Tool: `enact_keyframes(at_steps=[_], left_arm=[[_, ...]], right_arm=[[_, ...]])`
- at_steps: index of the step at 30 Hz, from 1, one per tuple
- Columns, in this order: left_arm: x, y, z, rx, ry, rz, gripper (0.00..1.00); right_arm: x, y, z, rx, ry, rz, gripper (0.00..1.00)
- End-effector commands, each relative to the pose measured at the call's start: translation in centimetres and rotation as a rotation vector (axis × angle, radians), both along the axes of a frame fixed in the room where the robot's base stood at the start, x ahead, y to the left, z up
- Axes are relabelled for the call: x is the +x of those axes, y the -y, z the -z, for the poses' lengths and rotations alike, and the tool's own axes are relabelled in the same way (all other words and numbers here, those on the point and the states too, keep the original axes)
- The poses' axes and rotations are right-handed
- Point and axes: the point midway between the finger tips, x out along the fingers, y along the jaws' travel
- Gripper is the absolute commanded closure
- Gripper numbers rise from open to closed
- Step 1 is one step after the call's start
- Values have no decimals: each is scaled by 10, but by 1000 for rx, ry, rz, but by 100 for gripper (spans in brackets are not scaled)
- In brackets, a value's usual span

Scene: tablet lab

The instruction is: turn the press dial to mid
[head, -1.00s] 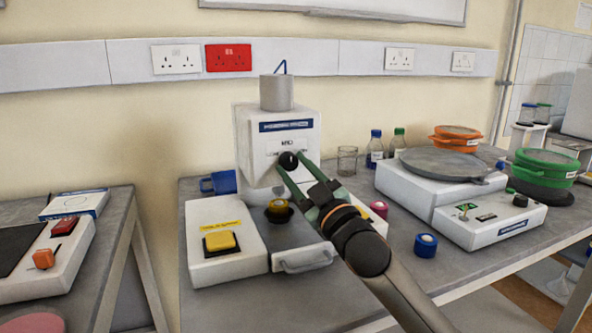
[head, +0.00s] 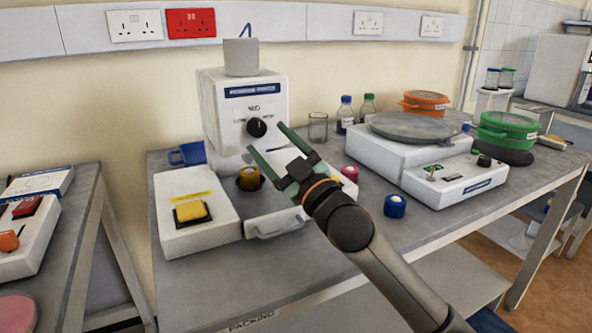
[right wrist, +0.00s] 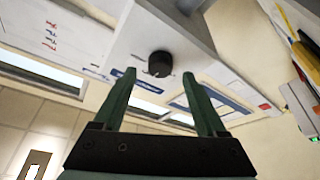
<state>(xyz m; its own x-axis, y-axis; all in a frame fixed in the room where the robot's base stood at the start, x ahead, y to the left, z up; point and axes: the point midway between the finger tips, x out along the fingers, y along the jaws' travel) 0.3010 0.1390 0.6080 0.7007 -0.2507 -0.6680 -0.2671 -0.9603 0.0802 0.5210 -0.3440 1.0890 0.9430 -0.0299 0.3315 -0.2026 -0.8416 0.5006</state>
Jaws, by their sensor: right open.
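The press (head: 243,92) is a white upright machine with a blue label and a grey cylinder on top. Its round black dial (head: 257,127) is on the front face, under small lettering that seems to read MID. Where the dial points is too small to tell. My right gripper (head: 266,139) is open and empty, with its green fingers just in front of and below the dial. In the right wrist view the dial (right wrist: 160,64) shows beyond the gap between the open fingertips (right wrist: 158,76), apart from them. My left gripper is not in view.
A blue-capped jar (head: 395,206), a glass beaker (head: 318,126) and a white scale (head: 390,153) are on the right.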

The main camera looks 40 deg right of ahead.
Motion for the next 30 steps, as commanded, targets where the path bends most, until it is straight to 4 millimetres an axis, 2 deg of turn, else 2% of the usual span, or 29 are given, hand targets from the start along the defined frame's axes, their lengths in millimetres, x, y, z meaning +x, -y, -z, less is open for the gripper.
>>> enact_keyframes(at_steps=[9,15,21,30], left_arm=[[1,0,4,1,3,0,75],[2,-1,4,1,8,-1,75],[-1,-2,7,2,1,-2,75],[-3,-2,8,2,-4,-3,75]], right_arm=[[-50,-2,20,2,-5,-1,26],[-74,-2,28,2,-3,0,26],[-87,-3,32,1,-1,0,26],[-90,-3,32,1,0,0,26]])
